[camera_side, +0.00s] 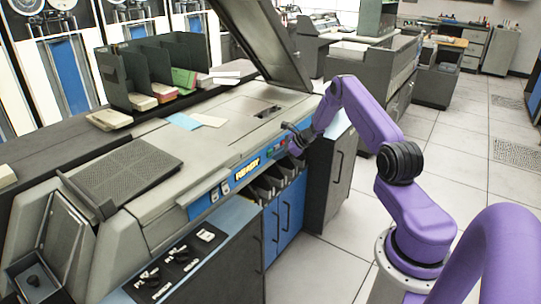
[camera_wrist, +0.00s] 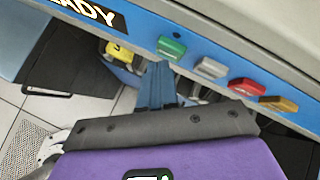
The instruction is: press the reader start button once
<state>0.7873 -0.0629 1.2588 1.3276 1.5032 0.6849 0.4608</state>
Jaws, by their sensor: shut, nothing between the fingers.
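The card reader (camera_side: 225,130) has a blue front panel with a lit READY sign (camera_side: 247,167). In the wrist view a green button (camera_wrist: 171,47) sits right of the READY sign, followed by a white button (camera_wrist: 210,67), a red button (camera_wrist: 246,87) and an amber button (camera_wrist: 279,104). No start label is readable on them. My gripper (camera_wrist: 160,72) is shut and empty. Its fingertips appear just below the green button in the wrist view; I cannot tell whether they touch the panel. In the side view my gripper (camera_side: 294,142) is at the panel's right end and partly covers the buttons.
A raised grey lid (camera_side: 258,40) stands over the reader's top. Card slots (camera_side: 270,185) and blue cabinet doors (camera_side: 285,222) lie below the panel. A small yellow item (camera_wrist: 119,50) shows left of my fingers. The tiled floor (camera_side: 335,270) in front is clear.

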